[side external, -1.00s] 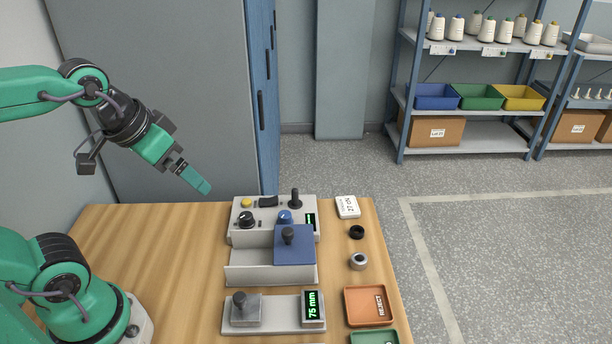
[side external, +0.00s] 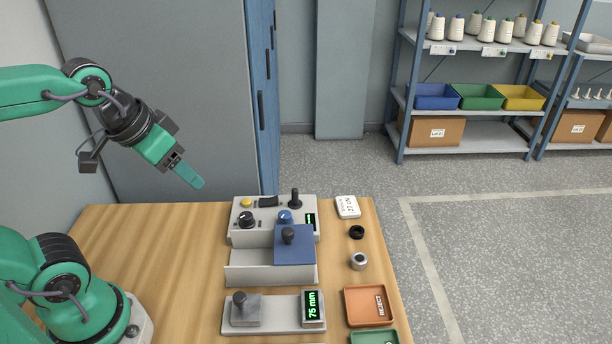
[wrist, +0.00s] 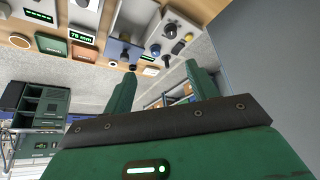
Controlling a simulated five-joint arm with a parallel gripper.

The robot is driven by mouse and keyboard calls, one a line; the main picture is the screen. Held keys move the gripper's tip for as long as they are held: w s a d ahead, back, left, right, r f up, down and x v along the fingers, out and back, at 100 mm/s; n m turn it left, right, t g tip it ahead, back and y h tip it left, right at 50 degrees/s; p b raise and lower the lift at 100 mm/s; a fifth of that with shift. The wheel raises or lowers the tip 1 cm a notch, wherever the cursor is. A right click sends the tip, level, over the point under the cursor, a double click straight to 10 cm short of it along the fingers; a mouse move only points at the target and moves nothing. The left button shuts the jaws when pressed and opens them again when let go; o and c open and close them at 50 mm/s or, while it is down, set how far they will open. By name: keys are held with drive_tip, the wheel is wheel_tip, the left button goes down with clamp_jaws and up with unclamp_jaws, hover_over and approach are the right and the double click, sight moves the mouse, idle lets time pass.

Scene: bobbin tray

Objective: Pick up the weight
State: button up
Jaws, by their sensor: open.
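A short silver-grey cylinder (side external: 359,262) with a dark round top stands upright on the right side of the wooden table; it looks like the weight. A small black ring-like piece (side external: 356,232) lies just behind it. My gripper (side external: 197,183) is raised in the air to the left of the grey control box and well apart from the cylinder. In the wrist view my gripper (wrist: 162,78) shows two green fingers spread apart, with nothing held between them. The cylinder is too small to make out surely in the wrist view.
A grey control box (side external: 240,238) with knobs and a lever, a bin with a blue sliding lid (side external: 294,251) and a gauge reading 75 mm (side external: 277,325) fill the table's middle.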

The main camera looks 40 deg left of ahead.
drive_tip(key=w+d+m+g, duration=0.1)
drive_tip(key=w+d, duration=0.3)
drive_tip(key=w, duration=0.4)
drive_tip(key=m+g, duration=0.3)
drive_tip(key=g, duration=0.1)
hover_over(360, 254)
drive_tip(key=s, duration=0.1)
wheel_tip(360, 254, down, 17)
drive_tip(key=shift+d+f, duration=0.15)
drive_tip(key=shift+f, duration=0.45)
drive_tip(key=shift+d+f, duration=0.15)
drive_tip(key=shift+f, duration=0.45)
drive_tip(key=shift+a+f, duration=0.1)
drive_tip(key=shift+f, duration=2.5)
